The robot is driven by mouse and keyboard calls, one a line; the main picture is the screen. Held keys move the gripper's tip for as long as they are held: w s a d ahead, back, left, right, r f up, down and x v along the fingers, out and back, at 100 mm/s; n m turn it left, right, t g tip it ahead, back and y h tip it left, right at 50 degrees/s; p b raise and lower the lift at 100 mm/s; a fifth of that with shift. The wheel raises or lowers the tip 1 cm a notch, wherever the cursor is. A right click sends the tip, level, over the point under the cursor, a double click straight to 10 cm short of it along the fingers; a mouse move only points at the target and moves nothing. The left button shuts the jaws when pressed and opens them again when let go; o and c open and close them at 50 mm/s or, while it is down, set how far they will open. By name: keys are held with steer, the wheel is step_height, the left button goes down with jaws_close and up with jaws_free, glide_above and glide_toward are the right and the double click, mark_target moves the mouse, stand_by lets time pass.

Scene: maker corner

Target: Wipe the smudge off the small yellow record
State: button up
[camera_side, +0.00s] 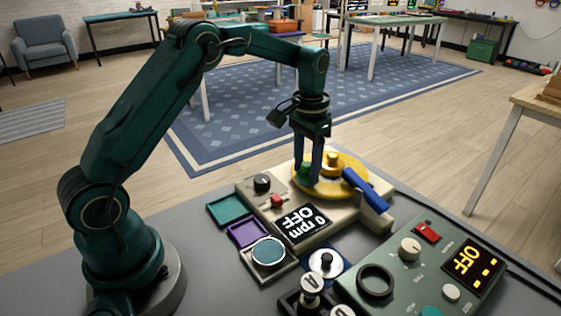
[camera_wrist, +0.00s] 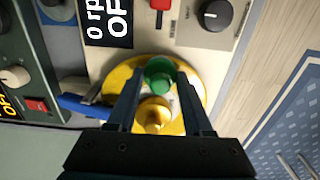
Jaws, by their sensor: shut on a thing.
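The small yellow record (camera_side: 338,181) lies on the cream turntable box (camera_side: 257,204), with a yellow knob (camera_side: 333,160) at its centre. My gripper (camera_side: 308,170) points down over the record's left part. It is shut on a green round-topped piece (camera_wrist: 160,72), which also shows in the side view (camera_side: 303,172). The wrist view shows the green piece between the fingertips, over the yellow record (camera_wrist: 199,90), beside the yellow knob (camera_wrist: 153,116). I cannot tell whether the green piece touches the record.
A blue arm (camera_side: 366,190) reaches over the record's right edge. The box display (camera_side: 302,220) reads 0 rpm OFF. Teal (camera_side: 230,208) and purple (camera_side: 248,233) squares lie left of the box. A green control box (camera_side: 408,275) stands at front right.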

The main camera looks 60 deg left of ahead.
steer(key=shift+s, duration=0.85)
steer(key=shift+r, duration=0.1)
steer(key=shift+r, duration=3)
steer(key=shift+r, duration=0.1)
steer(key=shift+r, duration=1.35)
steer(key=shift+f, duration=0.1)
steer(key=shift+d+f, duration=0.2)
steer(key=shift+f, duration=1.55)
steer(key=shift+d+f, duration=0.2)
steer(key=shift+f, duration=1.5)
steer(key=shift+f, duration=1)
